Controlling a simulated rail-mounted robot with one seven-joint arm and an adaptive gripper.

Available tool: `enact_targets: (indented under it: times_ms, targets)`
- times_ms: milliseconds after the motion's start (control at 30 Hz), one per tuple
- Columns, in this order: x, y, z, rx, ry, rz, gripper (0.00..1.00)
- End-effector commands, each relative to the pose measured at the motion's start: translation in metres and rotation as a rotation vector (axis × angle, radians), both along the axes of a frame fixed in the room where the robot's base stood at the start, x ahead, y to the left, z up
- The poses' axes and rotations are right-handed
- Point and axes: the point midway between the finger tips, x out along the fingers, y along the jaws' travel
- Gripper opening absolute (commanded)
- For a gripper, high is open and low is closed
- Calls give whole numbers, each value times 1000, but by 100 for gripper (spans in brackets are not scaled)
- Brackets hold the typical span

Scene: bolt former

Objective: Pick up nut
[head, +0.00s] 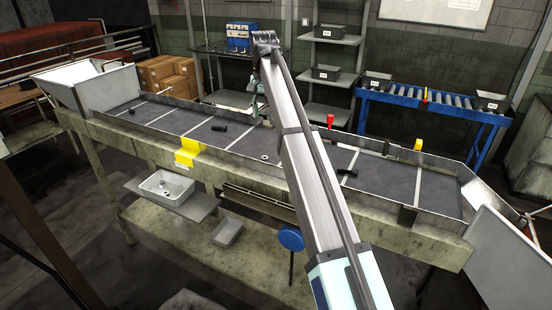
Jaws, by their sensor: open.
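A small ring-shaped nut (265,158) lies on the dark belt of the long trough (237,169), near its front wall and just left of my arm. My gripper (254,114) is partly hidden behind my arm, above the far side of the trough. It is open and appears empty. It is beyond the nut and apart from it. Its fingertips are too small to make out clearly.
Black bolt-like parts lie on the belt to the left (219,128) and right (346,172). A grey bin (160,187) with small parts stands below. A blue roller stand (430,105) is behind.

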Motion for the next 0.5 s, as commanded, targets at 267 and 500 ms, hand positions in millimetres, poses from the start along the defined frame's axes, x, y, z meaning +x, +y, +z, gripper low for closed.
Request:
enact_targets:
  times_ms: [267, 500]
  targets:
    - [-3, -1, -50, -1, 4, 0, 54]
    - [-3, 0, -94, -1, 3, 1, 54]
